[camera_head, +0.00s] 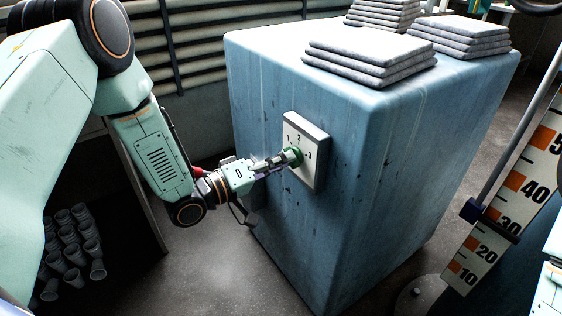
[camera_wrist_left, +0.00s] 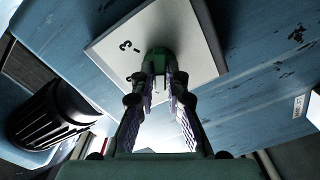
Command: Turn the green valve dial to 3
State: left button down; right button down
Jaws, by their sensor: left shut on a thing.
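The green valve dial (camera_head: 295,155) is on a pale plate (camera_head: 313,163) fixed to the side of a large blue block. The plate carries the marks 1, 2 and 3 around the dial. My left gripper (camera_head: 284,159) is shut on the dial, with a finger on each side of it. In the left wrist view the green dial (camera_wrist_left: 158,60) sits between the fingertips, and the plate (camera_wrist_left: 197,42) behind it shows a 3 to the left. The dial's pointer is hidden, so its setting cannot be read. My right gripper is not in view.
The blue block (camera_head: 300,90) bears stacks of grey folded cloths (camera_head: 370,62). Grey cups (camera_head: 72,250) stand on a shelf at the lower left. A scale with numbers (camera_head: 510,210) stands at the right. Bare floor (camera_head: 225,265) lies below my left gripper.

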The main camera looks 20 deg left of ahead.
pick_arm(q)
jog(key=shift+m, duration=0.3)
jog(key=shift+s+m+p, duration=0.1)
jog(key=shift+m+p, duration=4.95)
jog(key=shift+m, duration=6.65)
jog(key=c, duration=1.4)
grip_release()
jog(key=shift+o, duration=0.2)
jog(key=v, duration=1.2)
